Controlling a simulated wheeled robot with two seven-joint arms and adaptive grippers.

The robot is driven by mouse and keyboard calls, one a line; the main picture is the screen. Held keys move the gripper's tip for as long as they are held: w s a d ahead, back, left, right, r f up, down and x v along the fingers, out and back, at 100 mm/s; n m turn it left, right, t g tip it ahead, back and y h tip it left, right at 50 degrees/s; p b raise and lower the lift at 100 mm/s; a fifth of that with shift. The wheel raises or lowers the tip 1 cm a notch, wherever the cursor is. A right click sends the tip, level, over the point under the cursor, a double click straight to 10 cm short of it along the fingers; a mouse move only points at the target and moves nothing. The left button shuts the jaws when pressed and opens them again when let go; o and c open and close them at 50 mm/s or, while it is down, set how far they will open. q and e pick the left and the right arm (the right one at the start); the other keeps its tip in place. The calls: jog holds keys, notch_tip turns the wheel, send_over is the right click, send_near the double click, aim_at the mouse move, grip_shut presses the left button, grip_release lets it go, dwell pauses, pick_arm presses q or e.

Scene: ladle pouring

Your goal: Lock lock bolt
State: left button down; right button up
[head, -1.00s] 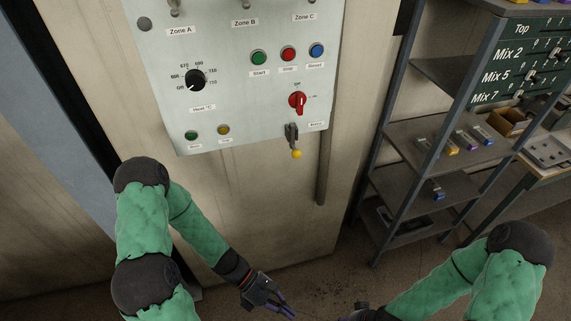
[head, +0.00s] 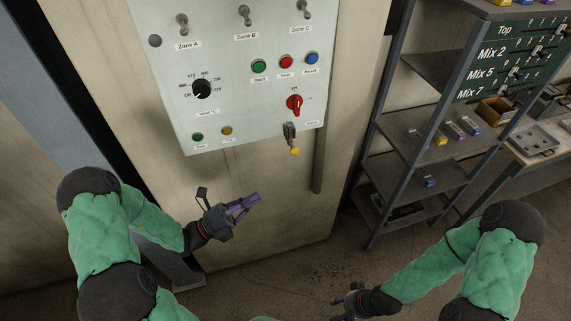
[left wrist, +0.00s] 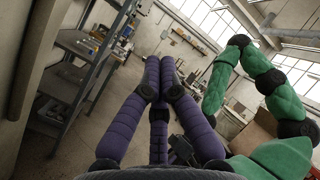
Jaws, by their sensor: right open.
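A grey metal latch with a yellow knob (head: 292,140), which looks like the lock bolt, hangs at the lower right edge of the pale control panel (head: 240,115). Its knob points down, below the red rotary switch (head: 294,104). My left gripper (head: 252,201) is in front of the cabinet, below and left of the latch, apart from it. In the left wrist view its purple fingers (left wrist: 160,70) meet at the tips with nothing visible between them. My right gripper (head: 345,303) is low at the bottom centre, open and away from the panel.
A vertical handle (head: 319,160) is on the cabinet front right of the latch. The panel holds a black dial (head: 201,89), push buttons and toggle switches. A metal shelf rack (head: 420,130) stands at right. The floor between my arms is clear.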

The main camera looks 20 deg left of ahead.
pick_arm(q)
jog(key=w+a+r+p+x, duration=0.1)
jog(key=a+x, duration=0.1)
jog(key=x, duration=1.1)
jog(key=shift+w+p, duration=0.3)
jog(key=shift+p, duration=0.05)
